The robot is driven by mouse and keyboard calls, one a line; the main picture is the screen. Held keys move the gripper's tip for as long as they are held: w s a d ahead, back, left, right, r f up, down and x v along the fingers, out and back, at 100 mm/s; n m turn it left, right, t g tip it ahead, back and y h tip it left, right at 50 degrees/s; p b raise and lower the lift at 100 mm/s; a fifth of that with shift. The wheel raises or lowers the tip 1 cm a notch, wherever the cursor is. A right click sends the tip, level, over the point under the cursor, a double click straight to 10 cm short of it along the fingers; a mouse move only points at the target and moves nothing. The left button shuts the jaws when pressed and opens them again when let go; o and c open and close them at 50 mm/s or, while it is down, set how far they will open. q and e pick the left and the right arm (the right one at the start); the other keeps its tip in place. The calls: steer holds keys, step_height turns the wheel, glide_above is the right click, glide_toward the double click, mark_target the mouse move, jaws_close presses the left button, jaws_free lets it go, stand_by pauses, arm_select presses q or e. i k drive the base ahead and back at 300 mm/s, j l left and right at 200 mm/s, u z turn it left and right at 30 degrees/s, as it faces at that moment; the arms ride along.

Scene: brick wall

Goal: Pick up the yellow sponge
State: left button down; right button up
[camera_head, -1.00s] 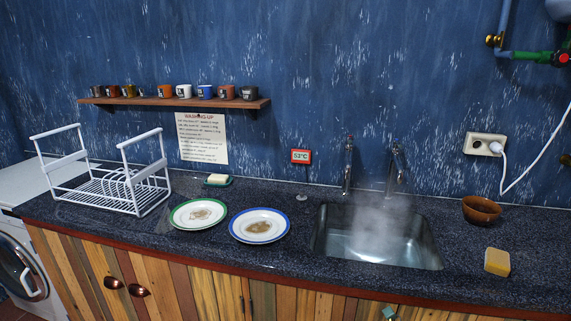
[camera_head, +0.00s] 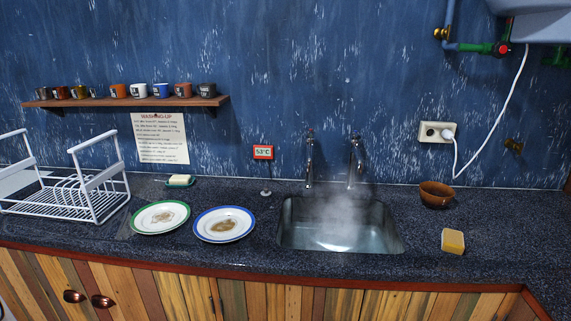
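The yellow sponge (camera_head: 453,241) lies on the dark speckled countertop (camera_head: 490,215), to the right of the sink (camera_head: 340,229) and in front of a brown bowl (camera_head: 436,194). Nothing covers it. Neither of my grippers shows in the head view.
Steam rises from the water in the sink, below two taps (camera_head: 355,161). Two dirty plates, one green-rimmed (camera_head: 160,217) and one blue-rimmed (camera_head: 224,225), lie left of it. A white dish rack (camera_head: 66,192) stands at far left. The counter right of the sponge is clear.

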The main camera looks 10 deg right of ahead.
mark_target(452, 241)
steer(key=z, duration=1.35)
